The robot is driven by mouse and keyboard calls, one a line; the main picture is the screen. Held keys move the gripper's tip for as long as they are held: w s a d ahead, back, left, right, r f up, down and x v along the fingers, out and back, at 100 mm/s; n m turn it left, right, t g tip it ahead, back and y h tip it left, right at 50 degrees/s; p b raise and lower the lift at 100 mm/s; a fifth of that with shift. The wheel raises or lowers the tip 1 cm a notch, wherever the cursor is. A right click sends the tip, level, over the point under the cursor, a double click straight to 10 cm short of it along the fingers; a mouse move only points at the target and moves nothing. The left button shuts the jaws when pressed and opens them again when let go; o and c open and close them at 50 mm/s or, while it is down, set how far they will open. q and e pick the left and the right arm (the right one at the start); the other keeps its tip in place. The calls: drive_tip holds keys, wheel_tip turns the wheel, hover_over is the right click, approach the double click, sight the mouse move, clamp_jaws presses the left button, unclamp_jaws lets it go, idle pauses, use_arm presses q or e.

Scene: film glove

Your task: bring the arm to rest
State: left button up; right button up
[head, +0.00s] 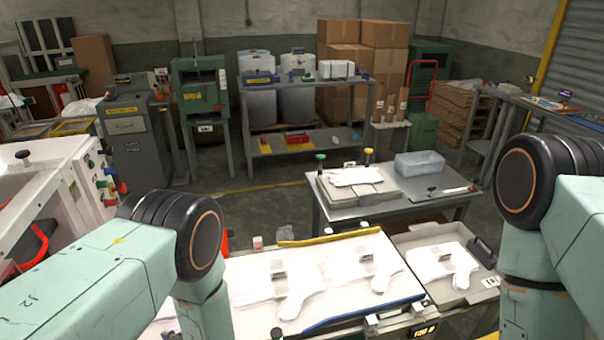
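My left arm (150,260) comes in from the left and bends down at its black joint at the lower left. My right arm (565,235) comes in from the right and bends down at its black joint. Both forearms run out of the bottom of the picture, so neither gripper shows. White glove-shaped film pieces lie on the work surface between the arms, one at the middle (285,285) and one farther right (375,265). Another white piece (438,262) lies in a grey tray (470,290).
A grey table (400,208) with a flat press-like unit and a clear plastic bin (419,163) stands just beyond. A white machine (50,200) with coloured knobs is close on the left. A shelf bench (307,143) and stacked cartons (383,45) stand at the back. Open floor lies at middle left.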

use_arm(q)
drive_tip(key=s+d+r+m+g+h, duration=0.15)
drive_tip(key=s+d+m+h, duration=0.25)
drive_tip(key=s, duration=0.4)
drive_tip(key=s+d+m+g+h, duration=0.2)
drive_tip(key=s+d+m+h, duration=0.15)
drive_tip(key=s, duration=0.35)
drive_tip(key=s+d+m+g+h, duration=0.1)
drive_tip(key=s+d+m+h, duration=0.3)
drive_tip(key=s, duration=0.4)
wheel_tip(320, 180, down, 18)
drive_tip(key=b, duration=1.9)
drive_tip(key=shift+s+f, duration=0.15)
drive_tip(key=shift+s, duration=0.25)
